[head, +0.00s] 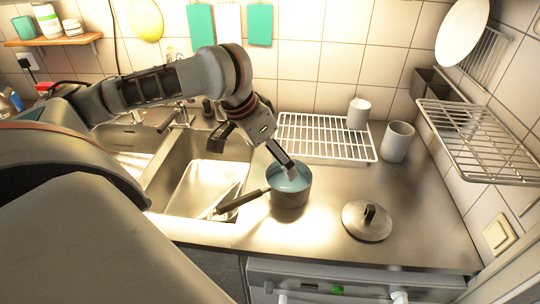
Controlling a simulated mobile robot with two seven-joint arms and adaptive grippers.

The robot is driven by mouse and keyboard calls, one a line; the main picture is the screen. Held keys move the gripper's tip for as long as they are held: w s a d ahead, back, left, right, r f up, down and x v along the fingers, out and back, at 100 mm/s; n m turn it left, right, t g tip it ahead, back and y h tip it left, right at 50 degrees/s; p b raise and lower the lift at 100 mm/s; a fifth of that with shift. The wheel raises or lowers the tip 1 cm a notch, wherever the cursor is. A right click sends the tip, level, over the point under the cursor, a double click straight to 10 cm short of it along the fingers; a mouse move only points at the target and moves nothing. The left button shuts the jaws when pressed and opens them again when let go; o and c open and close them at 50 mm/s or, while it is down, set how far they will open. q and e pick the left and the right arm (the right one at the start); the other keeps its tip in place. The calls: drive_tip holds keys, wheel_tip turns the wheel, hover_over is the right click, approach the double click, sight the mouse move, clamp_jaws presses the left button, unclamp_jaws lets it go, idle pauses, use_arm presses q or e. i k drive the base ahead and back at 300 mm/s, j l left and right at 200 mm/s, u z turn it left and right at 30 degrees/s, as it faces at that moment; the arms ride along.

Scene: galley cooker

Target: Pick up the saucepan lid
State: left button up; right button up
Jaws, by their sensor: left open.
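The saucepan lid (362,226), a round grey metal disc with a black knob (369,212), lies flat on the steel worktop, knob up. The saucepan (291,194) stands to its left, uncovered, with a bluish inside and a dark handle (242,201) pointing left over the sink edge. My left gripper (253,158) is open with its fingers wide apart, above and behind the saucepan. One fingertip overlaps the pan's opening in the picture; I cannot tell whether it touches. The gripper is up and left of the lid, apart from it. My right gripper is not in view.
A sink (200,183) lies left of the pan. A white wire rack (318,137) and two white cups, one on the rack (358,113) and one beside it (397,142), stand behind. A wall-mounted wire shelf (480,142) juts out at right. The worktop around the lid is clear.

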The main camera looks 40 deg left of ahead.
sight(366, 220)
drive_tip(key=k, duration=1)
